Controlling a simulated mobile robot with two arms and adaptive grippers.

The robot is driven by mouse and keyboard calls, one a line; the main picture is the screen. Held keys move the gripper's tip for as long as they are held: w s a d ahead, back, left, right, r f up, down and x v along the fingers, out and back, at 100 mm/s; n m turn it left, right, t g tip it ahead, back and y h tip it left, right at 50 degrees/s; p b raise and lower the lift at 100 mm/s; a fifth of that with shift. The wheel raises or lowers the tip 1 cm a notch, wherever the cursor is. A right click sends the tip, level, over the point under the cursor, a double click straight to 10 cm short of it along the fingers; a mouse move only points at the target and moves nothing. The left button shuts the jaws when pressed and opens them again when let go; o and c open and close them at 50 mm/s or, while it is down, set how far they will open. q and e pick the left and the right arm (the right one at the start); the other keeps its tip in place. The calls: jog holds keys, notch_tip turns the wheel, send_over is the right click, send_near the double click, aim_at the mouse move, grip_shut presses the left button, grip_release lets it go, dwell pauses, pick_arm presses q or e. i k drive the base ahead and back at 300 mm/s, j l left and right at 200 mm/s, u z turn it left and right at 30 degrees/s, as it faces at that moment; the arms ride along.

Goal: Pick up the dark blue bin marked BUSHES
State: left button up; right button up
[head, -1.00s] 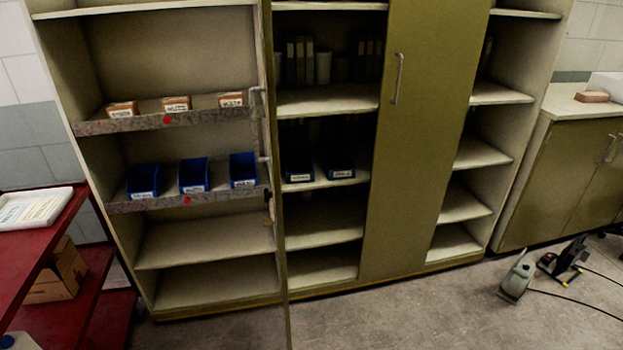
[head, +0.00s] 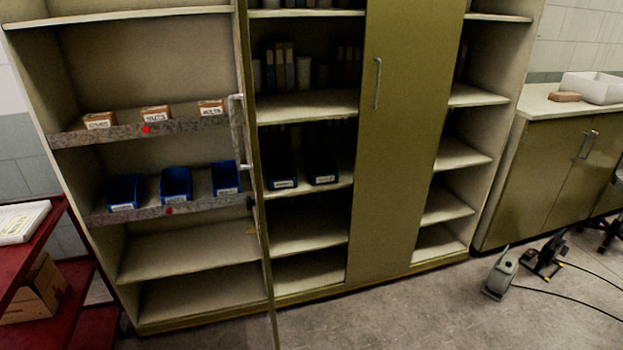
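Two dark blue bins with white labels, a left one (head: 283,172) and a right one (head: 322,169), stand side by side on a shelf in the shadowed middle bay of the cabinet. Three brighter blue bins stand on a shelf in the left bay: left (head: 124,192), middle (head: 176,185) and right (head: 225,178). Their labels are too small to read, so I cannot tell which bin is marked BUSHES. Neither of my grippers is in view.
An open cabinet door (head: 258,200) stands edge-on between the left and middle bays. A closed olive door (head: 395,150) lies right of the middle bay. A red rack (head: 62,230) is at left. A grey device (head: 500,275) and cables lie on the floor at right.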

aim_at(282, 169)
jog(key=i+l+u, duration=0.1)
jog(key=i+l, duration=0.2)
jog(key=i, duration=0.25)
jog(key=i+l+u, duration=0.15)
jog(key=i+l, duration=0.25)
jog(key=i, duration=0.1)
